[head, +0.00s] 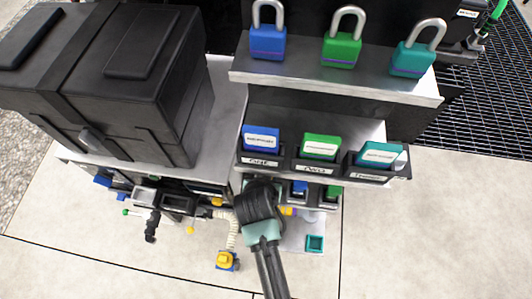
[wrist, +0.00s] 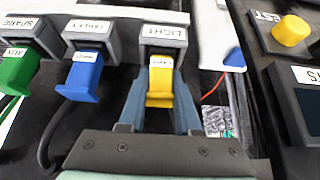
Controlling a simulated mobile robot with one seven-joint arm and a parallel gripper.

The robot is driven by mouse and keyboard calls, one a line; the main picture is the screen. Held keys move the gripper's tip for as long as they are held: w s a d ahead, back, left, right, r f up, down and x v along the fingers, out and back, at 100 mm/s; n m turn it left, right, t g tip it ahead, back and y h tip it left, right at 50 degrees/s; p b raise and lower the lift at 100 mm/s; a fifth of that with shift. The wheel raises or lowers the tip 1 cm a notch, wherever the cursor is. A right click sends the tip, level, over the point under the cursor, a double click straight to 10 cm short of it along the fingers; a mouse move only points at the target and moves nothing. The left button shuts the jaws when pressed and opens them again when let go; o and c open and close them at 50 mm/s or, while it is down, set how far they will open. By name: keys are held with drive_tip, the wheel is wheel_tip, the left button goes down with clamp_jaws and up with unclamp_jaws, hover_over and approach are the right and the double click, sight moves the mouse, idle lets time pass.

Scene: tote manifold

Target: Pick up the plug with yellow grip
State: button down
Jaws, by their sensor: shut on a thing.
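The plug with yellow grip (wrist: 161,82) is in the middle of the wrist view, at the mouth of a grey socket labelled LIGHT (wrist: 163,38). My gripper (wrist: 161,90) has its two blue-grey fingers on either side of the yellow grip and is shut on it. How deep the plug sits in the socket is hidden. In the head view my gripper (head: 258,200) is below the front of the lower shelf, and its fingertips are hidden by its black body.
In the wrist view, a blue plug (wrist: 82,76) and a green plug (wrist: 18,72) sit in sockets to the left. A yellow knob (wrist: 290,31) is at the right. In the head view, padlocks such as the blue one (head: 267,42) stand on the upper shelf, and a black case (head: 110,75) is at the left.

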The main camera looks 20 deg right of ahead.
drive_tip(key=shift+r, duration=0.15)
drive_tip(key=shift+r, duration=0.3)
drive_tip(key=r, duration=0.2)
drive_tip(key=p, duration=0.1)
drive_tip(key=shift+s+a+r, duration=0.2)
drive_tip(key=shift+s+r, duration=0.05)
drive_tip(key=shift+r, duration=0.15)
drive_tip(key=s+a, duration=0.9)
drive_tip(key=s, duration=0.5)
drive_tip(key=shift+s+a, duration=0.2)
drive_tip(key=shift+a, duration=0.15)
wheel_tip(320, 180, up, 3)
drive_tip(key=p, duration=0.4)
drive_tip(key=shift+r, duration=0.2)
